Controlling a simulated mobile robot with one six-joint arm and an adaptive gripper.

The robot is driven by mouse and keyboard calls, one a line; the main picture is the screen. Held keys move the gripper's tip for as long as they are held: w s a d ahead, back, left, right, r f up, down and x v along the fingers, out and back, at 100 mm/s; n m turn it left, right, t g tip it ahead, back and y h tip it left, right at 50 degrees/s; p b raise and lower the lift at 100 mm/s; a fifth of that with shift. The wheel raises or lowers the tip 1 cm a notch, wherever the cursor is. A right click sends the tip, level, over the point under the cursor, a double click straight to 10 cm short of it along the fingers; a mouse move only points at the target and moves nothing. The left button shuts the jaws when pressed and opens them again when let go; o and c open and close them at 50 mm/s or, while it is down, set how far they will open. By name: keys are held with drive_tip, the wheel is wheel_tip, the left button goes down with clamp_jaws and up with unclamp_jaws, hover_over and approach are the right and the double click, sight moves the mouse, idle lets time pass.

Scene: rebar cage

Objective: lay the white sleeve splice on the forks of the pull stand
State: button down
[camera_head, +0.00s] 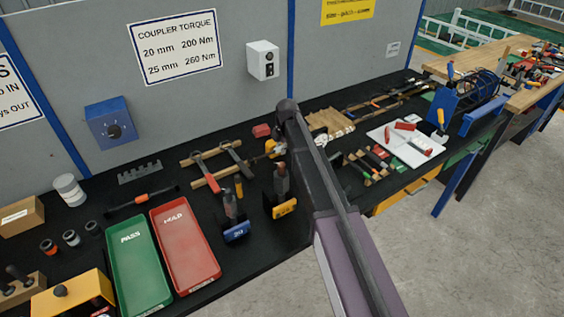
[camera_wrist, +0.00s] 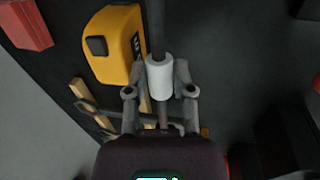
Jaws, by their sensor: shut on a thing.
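The white sleeve splice (camera_wrist: 160,76) is between the fingers of my gripper (camera_wrist: 160,92) in the wrist view, with a dark bar running out of its far end. The fingers are shut on it, one on each side. It appears held above the black bench top. In the head view my arm crosses the middle of the picture, and I cannot make out the gripper or the sleeve there. I cannot surely pick out the pull stand or its forks in either view.
A yellow tool body (camera_wrist: 116,45) and a red block (camera_wrist: 26,24) lie left of the sleeve in the wrist view. Green (camera_head: 138,262) and red (camera_head: 186,247) trays, blue (camera_head: 236,231) and yellow (camera_head: 284,207) tools crowd the bench. A grey wall panel (camera_head: 200,100) rises behind.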

sight(281, 157)
drive_tip(key=shift+f, duration=0.45)
drive_tip(key=shift+f+b, duration=1.85)
drive_tip(key=shift+b, duration=0.2)
drive_tip(key=shift+f, duration=0.1)
drive_tip(key=c, duration=0.8)
unclamp_jaws()
drive_tip(key=shift+o, duration=0.2)
drive_tip(key=shift+r, duration=0.25)
wheel_tip(281, 157, up, 12)
drive_tip(key=s+d+p, duration=0.1)
drive_tip(key=s+p, duration=0.1)
drive_tip(key=p, duration=0.9)
drive_tip(key=shift+d+f+p, duration=0.2)
drive_tip(key=shift+f+p, duration=0.05)
drive_tip(key=shift+p, duration=0.15)
